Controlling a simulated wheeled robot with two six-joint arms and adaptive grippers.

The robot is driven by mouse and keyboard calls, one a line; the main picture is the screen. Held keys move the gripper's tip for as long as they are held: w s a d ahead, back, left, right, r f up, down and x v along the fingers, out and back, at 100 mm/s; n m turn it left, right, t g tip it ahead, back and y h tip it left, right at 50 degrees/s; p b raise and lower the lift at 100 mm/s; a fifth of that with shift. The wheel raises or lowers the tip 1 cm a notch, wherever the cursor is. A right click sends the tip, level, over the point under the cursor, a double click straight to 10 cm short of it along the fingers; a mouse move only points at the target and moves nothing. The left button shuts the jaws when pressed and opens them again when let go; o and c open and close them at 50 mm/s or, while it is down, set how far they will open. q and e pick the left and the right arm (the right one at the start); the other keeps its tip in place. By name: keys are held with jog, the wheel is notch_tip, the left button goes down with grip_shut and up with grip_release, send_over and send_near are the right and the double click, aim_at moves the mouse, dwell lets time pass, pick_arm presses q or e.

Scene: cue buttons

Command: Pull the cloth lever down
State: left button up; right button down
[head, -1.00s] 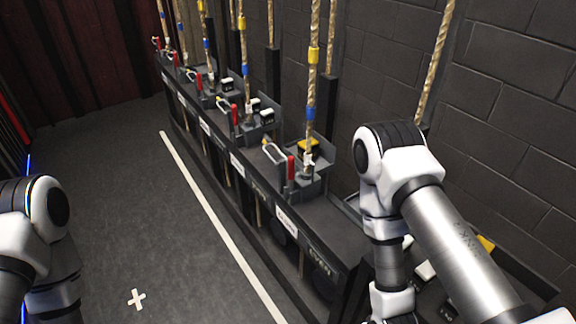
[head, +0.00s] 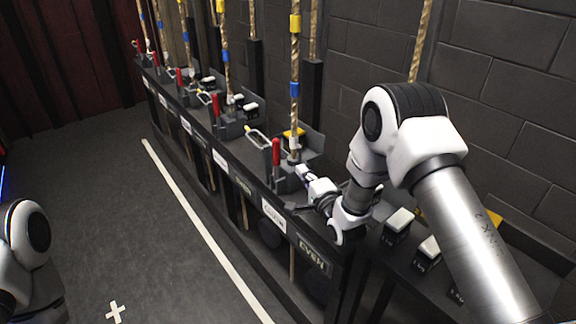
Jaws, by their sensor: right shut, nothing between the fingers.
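A row of upright red-handled levers stands along the dark rail. The closest red lever (head: 277,153) is upright, with a wire loop (head: 257,137) beside it and a rope (head: 294,95) with yellow and blue bands behind it. White labels (head: 274,215) run along the rail front; they are too small to read surely, so I cannot tell which lever is the cloth one. My right gripper (head: 304,191) is shut and empty, just right of and below the closest lever's handle, apart from it. My left gripper is out of view; only part of that arm shows at the left edge.
More red levers (head: 215,104) and ropes recede to the far left. Black boxes with white tops (head: 399,220) stand on the ledge at right, below my right arm. A block wall (head: 500,90) is behind. Open floor with a white line (head: 190,205) lies left.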

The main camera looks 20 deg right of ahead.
aim_at(277, 162)
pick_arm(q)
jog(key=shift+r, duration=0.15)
pick_arm(e)
jog(key=shift+s+r, duration=0.1)
jog(key=shift+r, duration=0.05)
pick_arm(q)
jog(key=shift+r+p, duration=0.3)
jog(key=shift+p, duration=0.1)
pick_arm(e)
jog(key=w+a, duration=0.1)
jog(key=w, duration=0.9)
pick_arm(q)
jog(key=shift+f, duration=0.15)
pick_arm(e)
jog(key=shift+a, duration=0.2)
